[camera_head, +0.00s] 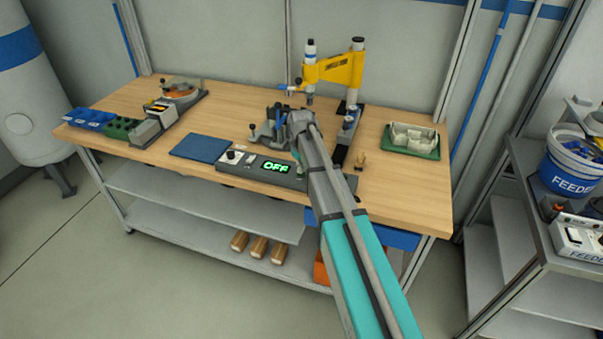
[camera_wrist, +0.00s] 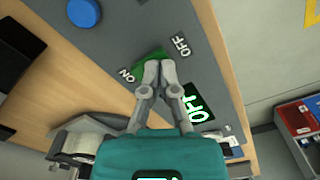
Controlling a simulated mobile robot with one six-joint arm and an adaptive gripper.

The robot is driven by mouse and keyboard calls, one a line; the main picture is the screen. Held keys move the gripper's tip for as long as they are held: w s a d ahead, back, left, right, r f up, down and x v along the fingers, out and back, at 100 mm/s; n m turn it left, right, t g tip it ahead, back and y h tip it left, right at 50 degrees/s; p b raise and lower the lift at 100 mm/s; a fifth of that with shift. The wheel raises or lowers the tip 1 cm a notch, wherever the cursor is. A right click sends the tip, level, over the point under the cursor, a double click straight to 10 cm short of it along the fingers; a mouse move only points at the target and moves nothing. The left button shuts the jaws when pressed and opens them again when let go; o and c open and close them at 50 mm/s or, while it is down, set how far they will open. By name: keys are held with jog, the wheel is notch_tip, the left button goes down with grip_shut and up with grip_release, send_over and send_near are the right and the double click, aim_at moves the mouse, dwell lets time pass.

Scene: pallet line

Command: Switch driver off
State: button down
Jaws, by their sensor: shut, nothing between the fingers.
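The driver's grey control panel (camera_head: 245,171) lies along the front edge of the wooden bench. Its green display (camera_head: 276,167) reads OFF, and the display also shows in the wrist view (camera_wrist: 196,108). In the wrist view a green rocker switch (camera_wrist: 147,58) sits between an ON label (camera_wrist: 127,75) and an OFF label (camera_wrist: 181,44). My gripper (camera_wrist: 160,66) is shut and empty, with its fingertips over the switch's edge. The fingers cover part of the switch, and I cannot tell whether they touch it.
A blue round button (camera_wrist: 84,12) is on the panel. A yellow driver stand (camera_head: 335,70) rises behind my arm. A blue mat (camera_head: 200,147) lies left of the panel, and a green tray (camera_head: 412,145) with a pale part stands at the right.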

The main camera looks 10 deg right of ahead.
jog(key=shift+r+p, duration=3.55)
jog(key=shift+s, duration=0.1)
jog(key=s+m, duration=0.6)
jog(key=s, duration=1.9)
jog(key=shift+s, duration=0.15)
jog(key=shift+d, duration=0.1)
